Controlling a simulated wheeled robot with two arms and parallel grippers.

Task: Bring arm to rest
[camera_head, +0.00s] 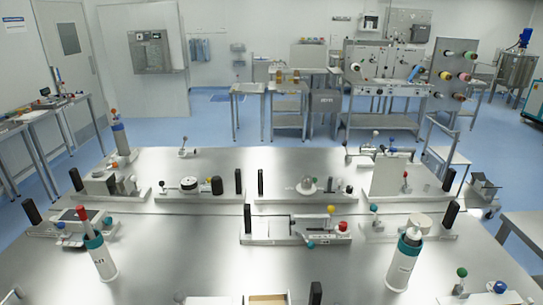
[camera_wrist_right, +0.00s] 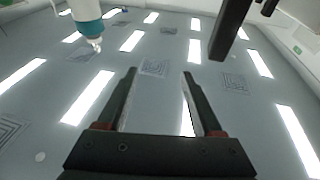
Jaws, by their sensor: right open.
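My right gripper (camera_wrist_right: 158,73) is open in the right wrist view. Its two dark fingers are apart with nothing between them. Behind them is what looks like a ceiling with bright light strips, so the gripper seems to point upward. Neither gripper can be made out in the head view, and my left gripper is not in view.
A steel table (camera_head: 180,255) carries several fixtures and black posts. A white-and-teal bottle (camera_head: 404,262) stands at front right, and a red-tipped one (camera_head: 101,260) at front left. A similar bottle (camera_wrist_right: 88,14) and a dark bar (camera_wrist_right: 230,28) show near the right gripper.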

